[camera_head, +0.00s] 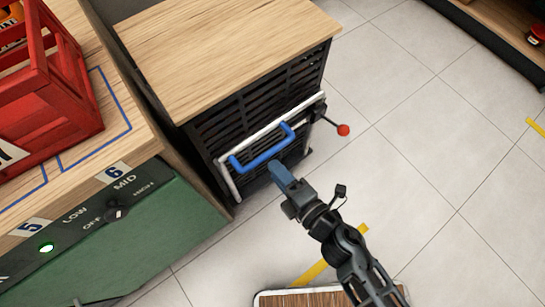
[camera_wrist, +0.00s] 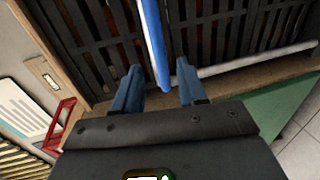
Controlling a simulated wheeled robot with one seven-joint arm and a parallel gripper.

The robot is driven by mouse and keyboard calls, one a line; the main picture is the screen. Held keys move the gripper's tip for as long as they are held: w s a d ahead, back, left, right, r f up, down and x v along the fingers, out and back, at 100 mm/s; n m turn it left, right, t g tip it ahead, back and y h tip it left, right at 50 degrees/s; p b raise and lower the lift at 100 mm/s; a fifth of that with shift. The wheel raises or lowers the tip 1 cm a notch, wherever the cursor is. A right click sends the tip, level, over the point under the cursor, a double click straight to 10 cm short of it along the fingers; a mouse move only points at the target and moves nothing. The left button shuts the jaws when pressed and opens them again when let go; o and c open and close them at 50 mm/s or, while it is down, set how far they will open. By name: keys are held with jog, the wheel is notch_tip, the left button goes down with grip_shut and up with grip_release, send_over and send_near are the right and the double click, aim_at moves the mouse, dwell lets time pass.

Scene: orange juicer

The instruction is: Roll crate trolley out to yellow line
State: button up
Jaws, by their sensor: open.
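The crate trolley (camera_head: 240,120) is a dark slatted unit with a white bar and a blue handle (camera_head: 262,157) on its front, beneath a wooden top. The trolley's dark slats (camera_wrist: 205,40) fill the wrist view's upper part. The yellow line (camera_head: 312,271) lies on the floor, partly hidden by my arm.
A red-knobbed lever (camera_head: 343,130) sticks out at the trolley's right. A green-fronted counter (camera_head: 110,245) with dials and a red crate (camera_head: 45,95) stands at left. A wood-topped item (camera_head: 300,298) is at the bottom edge. Tiled floor (camera_head: 430,150) is clear at right.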

aim_at(263, 156)
jog(key=x, duration=0.7)
jog(key=shift+b, duration=0.35)
grip_shut()
jog(key=shift+s, duration=0.1)
